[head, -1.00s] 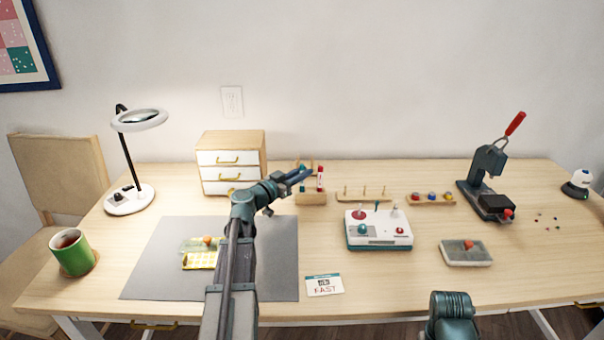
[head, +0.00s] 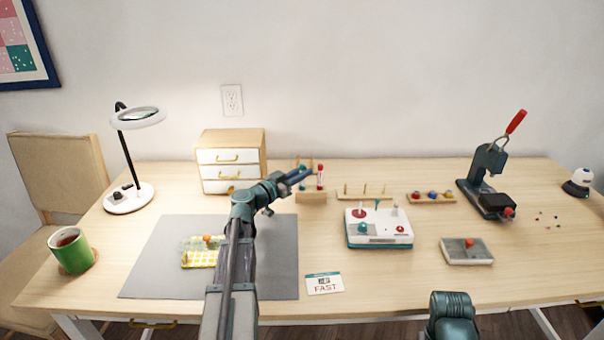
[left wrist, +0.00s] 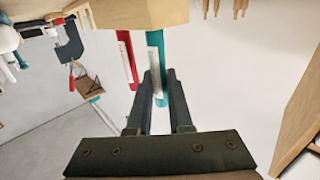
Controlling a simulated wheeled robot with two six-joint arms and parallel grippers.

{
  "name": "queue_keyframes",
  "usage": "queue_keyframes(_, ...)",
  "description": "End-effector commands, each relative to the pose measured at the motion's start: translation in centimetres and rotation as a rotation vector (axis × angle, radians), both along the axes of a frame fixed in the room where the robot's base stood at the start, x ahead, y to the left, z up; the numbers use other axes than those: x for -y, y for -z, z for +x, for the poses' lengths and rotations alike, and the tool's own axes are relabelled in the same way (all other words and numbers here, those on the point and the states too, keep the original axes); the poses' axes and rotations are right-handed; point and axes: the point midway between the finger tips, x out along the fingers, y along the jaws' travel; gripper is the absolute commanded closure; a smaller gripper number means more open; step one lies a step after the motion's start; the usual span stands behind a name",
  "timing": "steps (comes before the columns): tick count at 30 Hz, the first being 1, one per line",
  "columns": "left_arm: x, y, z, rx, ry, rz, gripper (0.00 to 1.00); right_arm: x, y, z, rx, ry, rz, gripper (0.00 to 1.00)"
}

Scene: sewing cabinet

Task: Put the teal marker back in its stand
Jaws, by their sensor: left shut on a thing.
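The teal marker (left wrist: 155,45) is between the fingers of my left gripper (left wrist: 157,78), which is shut on it. In the head view the teal marker (head: 302,166) stands about upright above the left part of the wooden stand (head: 311,198). In the left wrist view, the picture is upside down, and the marker's far end meets the stand (left wrist: 145,12); I cannot tell how deep it sits. A red marker (head: 320,176) stands in the same stand beside it. My left gripper (head: 300,176) partly hides the teal marker. My right gripper is out of view.
A small drawer cabinet (head: 232,143) is close to the left of the stand. A peg rack (head: 366,196) and a white control box (head: 379,230) are to the right. A grey mat (head: 150,275) and a card (head: 324,284) lie nearer the front.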

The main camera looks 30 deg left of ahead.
Motion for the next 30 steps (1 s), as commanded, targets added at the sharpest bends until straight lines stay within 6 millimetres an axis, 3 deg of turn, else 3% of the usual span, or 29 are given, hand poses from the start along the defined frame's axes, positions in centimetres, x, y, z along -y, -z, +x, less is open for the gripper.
queue_keyframes(1,0.0,0.0,0.0,0.000,0.000,0.000,1.00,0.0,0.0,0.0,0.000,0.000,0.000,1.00)
queue_keyframes(2,0.0,0.0,0.0,0.000,0.000,0.000,0.80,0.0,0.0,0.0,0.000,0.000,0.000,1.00)
queue_keyframes(3,0.0,0.0,0.0,0.000,0.000,0.000,0.72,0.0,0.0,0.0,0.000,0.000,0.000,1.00)
queue_keyframes(8,0.0,0.0,0.0,0.000,0.000,0.000,0.46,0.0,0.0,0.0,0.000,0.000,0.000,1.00)
queue_keyframes(17,0.0,0.0,-0.2,0.000,-0.001,0.000,0.46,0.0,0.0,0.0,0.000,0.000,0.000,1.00)
queue_keyframes(30,-1.5,0.0,-6.2,0.000,-0.002,0.000,0.46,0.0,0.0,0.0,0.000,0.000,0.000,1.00)
